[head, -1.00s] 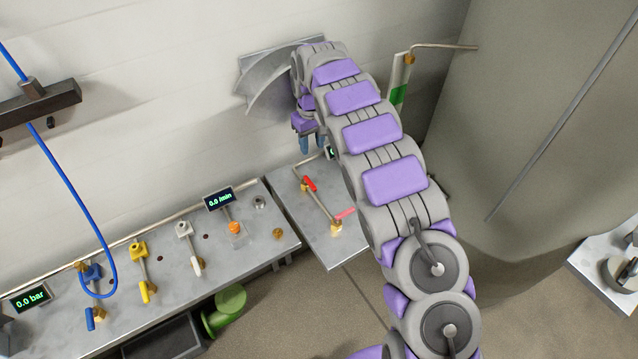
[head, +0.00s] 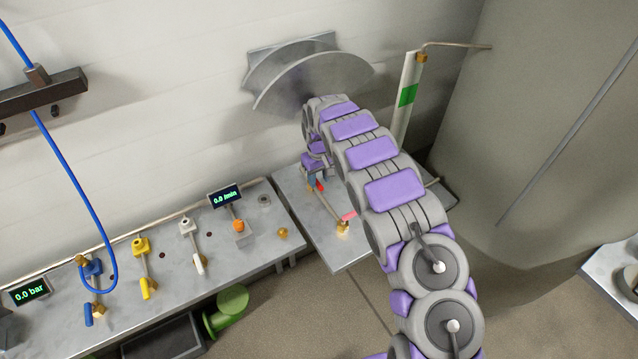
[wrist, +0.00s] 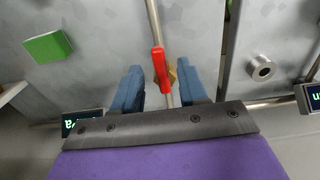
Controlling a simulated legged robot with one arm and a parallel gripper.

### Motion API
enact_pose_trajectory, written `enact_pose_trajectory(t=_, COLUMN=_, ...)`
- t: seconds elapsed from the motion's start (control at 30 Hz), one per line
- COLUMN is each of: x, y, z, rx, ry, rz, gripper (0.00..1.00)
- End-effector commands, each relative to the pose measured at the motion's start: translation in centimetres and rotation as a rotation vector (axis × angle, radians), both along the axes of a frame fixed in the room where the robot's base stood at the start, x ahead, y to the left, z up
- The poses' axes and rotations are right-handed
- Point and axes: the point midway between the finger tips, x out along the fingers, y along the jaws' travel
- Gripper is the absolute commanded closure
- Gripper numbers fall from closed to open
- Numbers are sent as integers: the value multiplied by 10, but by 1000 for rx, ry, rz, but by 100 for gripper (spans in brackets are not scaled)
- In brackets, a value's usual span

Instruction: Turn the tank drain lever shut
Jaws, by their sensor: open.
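A red lever (wrist: 158,62) on a brass valve (wrist: 171,72) shows in the wrist view, in line with a thin metal pipe. In the head view only a bit of the red lever (head: 320,186) shows beside my fingers. My gripper (wrist: 160,80) is open, with one blue finger to each side of the lever and no visible grip on it. In the head view my gripper (head: 317,182) is low over the right-hand metal plate, partly hidden by my arm. A second, pinkish-red lever (head: 349,215) sits on a brass fitting nearer the plate's front. No label tells the levers apart.
The left bench (head: 180,270) carries blue, yellow and white valves and a flow display (head: 225,195). A gauge with a green band (head: 408,95) stands behind my arm, beside the large tank (head: 540,130). A curved metal sheet (head: 310,75) is on the wall above.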

Motion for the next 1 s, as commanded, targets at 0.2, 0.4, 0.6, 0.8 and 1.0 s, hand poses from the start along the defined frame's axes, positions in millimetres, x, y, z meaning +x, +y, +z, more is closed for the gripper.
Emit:
enact_pose_trajectory(t=0.2, x=0, y=0, z=-20, rx=-1, ry=1, rz=0, gripper=57)
enact_pose_trajectory(t=0.4, x=0, y=0, z=-22, rx=-1, ry=-1, rz=0, gripper=57)
enact_pose_trajectory(t=0.6, x=0, y=0, z=-21, rx=0, ry=0, rz=0, gripper=64)
enact_pose_trajectory(t=0.8, x=0, y=0, z=-21, rx=0, ry=0, rz=0, gripper=83)
enact_pose_trajectory(t=1.0, x=0, y=0, z=-21, rx=0, ry=0, rz=0, gripper=100)
